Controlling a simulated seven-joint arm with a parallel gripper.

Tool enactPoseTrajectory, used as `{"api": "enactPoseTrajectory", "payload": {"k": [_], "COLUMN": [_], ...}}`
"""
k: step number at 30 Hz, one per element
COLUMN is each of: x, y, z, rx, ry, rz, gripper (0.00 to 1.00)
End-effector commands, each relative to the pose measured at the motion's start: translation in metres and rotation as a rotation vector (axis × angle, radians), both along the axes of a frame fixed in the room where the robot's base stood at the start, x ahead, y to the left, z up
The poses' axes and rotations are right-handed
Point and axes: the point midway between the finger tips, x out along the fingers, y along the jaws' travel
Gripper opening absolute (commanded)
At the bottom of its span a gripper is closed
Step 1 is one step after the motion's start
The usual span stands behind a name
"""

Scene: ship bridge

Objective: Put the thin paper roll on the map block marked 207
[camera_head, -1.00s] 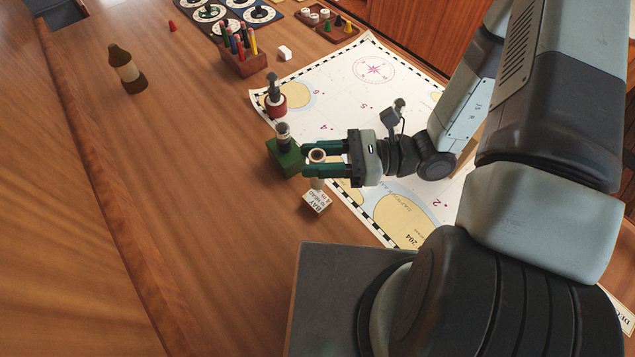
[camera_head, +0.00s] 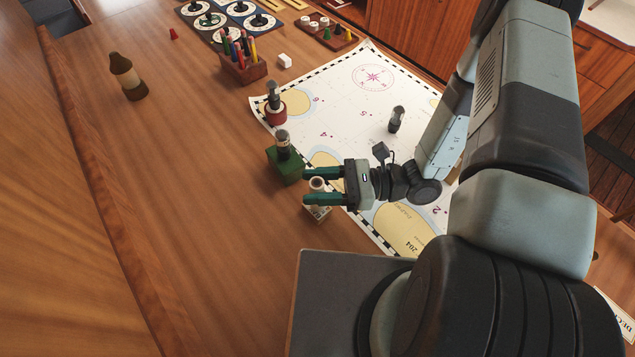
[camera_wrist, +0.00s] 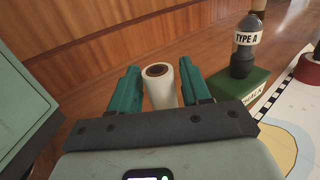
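The thin paper roll (camera_head: 317,184) is pale, with a dark hollow end facing up. It stands upright between the fingers of my gripper (camera_head: 308,187). In the wrist view the roll (camera_wrist: 162,90) sits between the green fingers of my gripper (camera_wrist: 160,72), which close on its sides.
A red-based bottle (camera_head: 275,108) stands farther back. The chart (camera_head: 350,100) lies to the right.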

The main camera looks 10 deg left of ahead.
Motion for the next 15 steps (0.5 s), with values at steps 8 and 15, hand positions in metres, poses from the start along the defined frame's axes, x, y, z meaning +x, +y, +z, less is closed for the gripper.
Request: {"api": "enactPoseTrajectory", "payload": {"k": [8,15], "x": [0.000,0.003], "y": [0.000,-0.012], "z": [0.000,0.003], "rx": [0.000,-0.002], "ry": [0.000,-0.001], "rz": [0.000,-0.004], "gripper": [0.61,0.61]}}
